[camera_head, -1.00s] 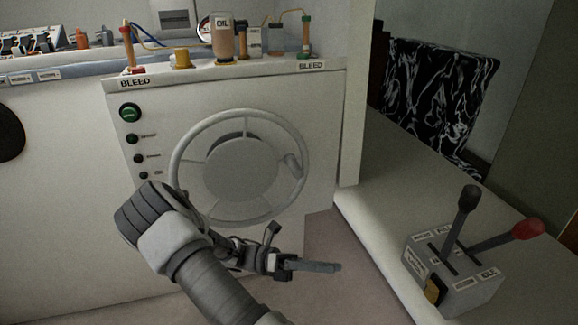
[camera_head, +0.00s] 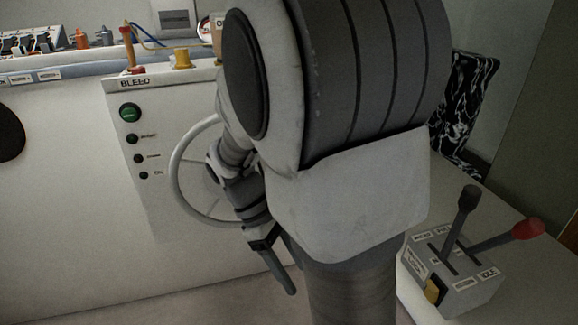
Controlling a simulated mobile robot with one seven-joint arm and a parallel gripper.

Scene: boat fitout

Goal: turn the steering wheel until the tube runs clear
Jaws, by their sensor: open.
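The steering wheel (camera_head: 176,181) is a pale ring with spokes on the white console. Only its left part shows; my arm covers the rest, including the hub and the knob on its right side. My gripper (camera_head: 285,282) is open and points down and to the right, in front of the lower part of the wheel. I cannot tell whether it touches the wheel. On top of the console, the left bleed post (camera_head: 127,42) with its red and yellow parts and a blue tube (camera_head: 150,42) shows. The right bleed post and most of the oil bottle are hidden behind my arm.
A control box (camera_head: 470,290) with a black lever (camera_head: 462,215) and a red-knobbed lever (camera_head: 510,236) stands at the lower right. A green button (camera_head: 130,112) and several black knobs line the console's left side. Floor is open at the lower left.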

